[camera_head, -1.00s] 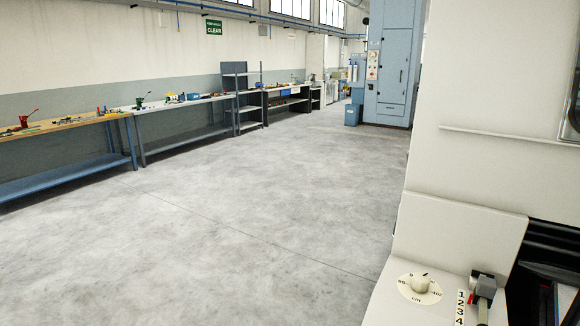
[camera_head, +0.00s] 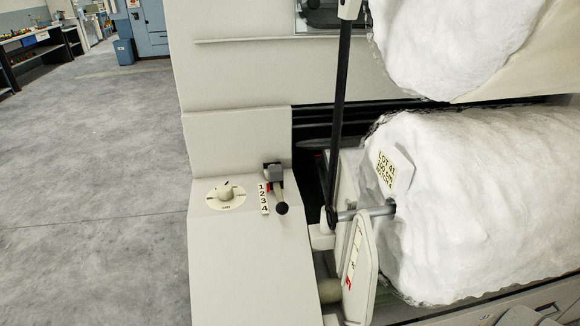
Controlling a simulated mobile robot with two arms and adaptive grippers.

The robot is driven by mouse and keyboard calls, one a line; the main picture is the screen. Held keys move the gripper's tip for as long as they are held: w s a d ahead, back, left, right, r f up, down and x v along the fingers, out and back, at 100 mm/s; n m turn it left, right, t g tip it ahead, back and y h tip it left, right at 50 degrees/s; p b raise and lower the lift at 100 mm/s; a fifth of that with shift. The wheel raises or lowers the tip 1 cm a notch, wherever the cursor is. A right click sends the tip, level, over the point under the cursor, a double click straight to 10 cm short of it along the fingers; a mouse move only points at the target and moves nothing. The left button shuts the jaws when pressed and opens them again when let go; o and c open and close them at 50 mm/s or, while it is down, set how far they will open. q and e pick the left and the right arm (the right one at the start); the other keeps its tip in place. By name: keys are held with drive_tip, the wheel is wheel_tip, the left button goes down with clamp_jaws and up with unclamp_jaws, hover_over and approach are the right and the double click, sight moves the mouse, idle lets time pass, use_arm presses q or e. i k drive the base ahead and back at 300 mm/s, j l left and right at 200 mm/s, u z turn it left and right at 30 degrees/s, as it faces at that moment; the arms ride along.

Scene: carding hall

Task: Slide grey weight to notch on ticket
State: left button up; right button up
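A ticket (camera_head: 394,171) is stuck on the white fibre roll (camera_head: 470,200) at right. It reads "LOT 41" on top; the smaller lines below are too blurred to read surely. A number strip (camera_head: 263,198) marked 1 to 4 from top to bottom is on the cream panel. Beside it is a grey block (camera_head: 275,173) with a lever ending in a black knob (camera_head: 282,208). I cannot tell whether this block is the grey weight; no other clear weight shows. Notches are not distinct. Neither gripper is in view.
A round white dial (camera_head: 226,195) is left of the strip. A black upright bar (camera_head: 341,110) stands before the roll, near a grey shaft end (camera_head: 370,212) and a pale bracket with a scale (camera_head: 356,262). Open concrete floor (camera_head: 95,170) lies to the left.

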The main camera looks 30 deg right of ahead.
sight(274, 172)
drive_tip(key=z, duration=0.9)
